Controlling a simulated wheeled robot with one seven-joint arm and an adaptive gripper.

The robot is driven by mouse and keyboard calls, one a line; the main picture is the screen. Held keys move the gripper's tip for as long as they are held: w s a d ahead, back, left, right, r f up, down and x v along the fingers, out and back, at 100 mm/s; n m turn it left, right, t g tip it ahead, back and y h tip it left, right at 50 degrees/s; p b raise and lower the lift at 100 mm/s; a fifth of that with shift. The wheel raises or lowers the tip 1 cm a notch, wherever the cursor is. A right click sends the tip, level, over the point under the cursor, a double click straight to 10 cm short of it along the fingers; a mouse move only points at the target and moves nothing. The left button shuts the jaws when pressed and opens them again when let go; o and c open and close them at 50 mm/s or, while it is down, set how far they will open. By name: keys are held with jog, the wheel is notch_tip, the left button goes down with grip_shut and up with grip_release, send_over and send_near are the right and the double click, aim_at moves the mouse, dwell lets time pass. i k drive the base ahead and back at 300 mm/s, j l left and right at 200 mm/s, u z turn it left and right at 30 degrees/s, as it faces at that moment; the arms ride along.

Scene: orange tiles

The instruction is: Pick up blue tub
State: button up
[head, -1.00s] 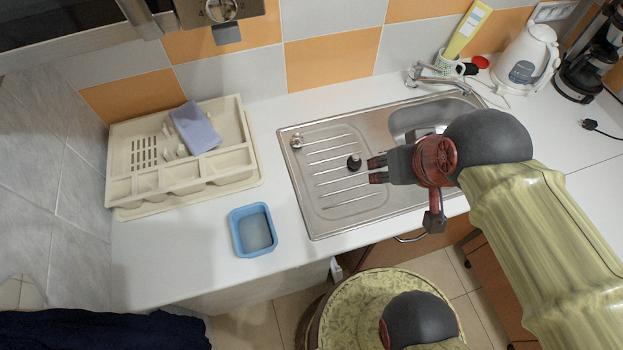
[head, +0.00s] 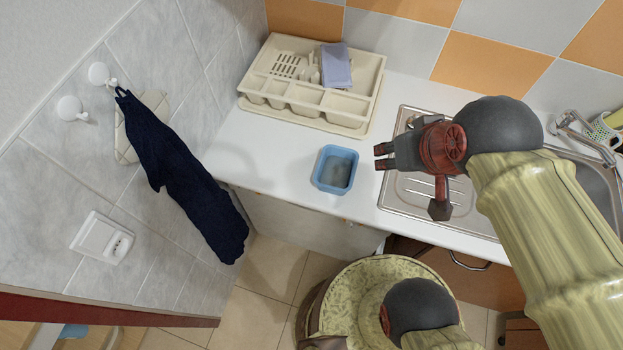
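The blue tub (head: 335,169) is a small, open, rounded-square container. It stands upright on the white counter, left of the sink, and its inside looks empty. My gripper (head: 380,157) is to the right of the tub in the picture, above the counter and the sink's left edge. Its two dark fingers point left toward the tub, with a gap between them and nothing held. It does not appear to touch the tub.
A cream cutlery tray (head: 318,83) with a lilac cloth (head: 336,66) lies behind the tub. The steel sink (head: 440,205) is to the right. A dark blue towel (head: 185,175) hangs on the tiled wall at left. The white counter (head: 262,150) is clear left of the tub.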

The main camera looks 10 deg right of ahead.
aim_at(336, 169)
jog(key=u, duration=0.35)
jog(key=k+l+z, duration=0.1)
jog(key=z, duration=2.05)
jog(key=u, duration=0.4)
jog(key=k+u, duration=0.1)
jog(key=u, duration=1.1)
jog(key=k+j+u, duration=0.1)
jog(key=u, duration=0.3)
jog(key=z, duration=1.05)
jog(key=k+j+z, duration=0.45)
jog(key=k+j, duration=0.5)
jog(key=k, duration=0.1)
